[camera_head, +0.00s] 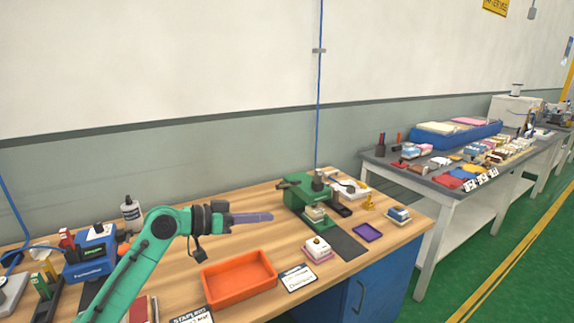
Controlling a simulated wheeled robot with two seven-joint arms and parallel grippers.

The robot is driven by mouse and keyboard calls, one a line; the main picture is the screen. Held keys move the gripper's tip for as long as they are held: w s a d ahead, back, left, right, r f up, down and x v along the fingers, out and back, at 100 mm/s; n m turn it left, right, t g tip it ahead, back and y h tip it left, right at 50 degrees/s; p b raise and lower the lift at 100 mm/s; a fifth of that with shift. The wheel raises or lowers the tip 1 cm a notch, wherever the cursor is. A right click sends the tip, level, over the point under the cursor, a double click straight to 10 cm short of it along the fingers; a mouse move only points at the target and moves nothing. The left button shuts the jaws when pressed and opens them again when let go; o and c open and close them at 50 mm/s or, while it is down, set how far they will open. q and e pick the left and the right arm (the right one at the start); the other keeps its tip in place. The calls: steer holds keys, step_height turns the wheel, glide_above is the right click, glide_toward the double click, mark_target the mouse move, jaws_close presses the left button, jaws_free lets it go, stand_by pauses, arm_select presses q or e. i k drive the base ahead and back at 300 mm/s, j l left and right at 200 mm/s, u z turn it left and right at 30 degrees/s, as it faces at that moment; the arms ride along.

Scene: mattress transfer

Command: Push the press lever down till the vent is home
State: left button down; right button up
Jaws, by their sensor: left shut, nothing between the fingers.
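The green press (294,193) stands on the wooden workbench, right of centre. A small light-coloured block (315,214) sits at its front. A dark bar (339,209) extends on its right side; I cannot tell if this is the lever. The vent is too small to make out. My left gripper (268,216) reaches in from the left on a green arm. It is shut and empty, pointing right, short of the press and apart from it. My right gripper is not in view.
An orange tray (238,287) lies below my gripper. A small layered block (317,249), a purple tray (367,232) and a labelled card (298,278) lie nearby. A blue device (88,259) and a bottle (131,214) stand left. A grey table (456,192) with several samples is at right.

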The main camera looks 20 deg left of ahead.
mark_target(296, 182)
steer(key=i+j, duration=0.3)
steer(key=i, duration=0.15)
steer(key=i+j, duration=0.35)
steer(key=i, duration=0.15)
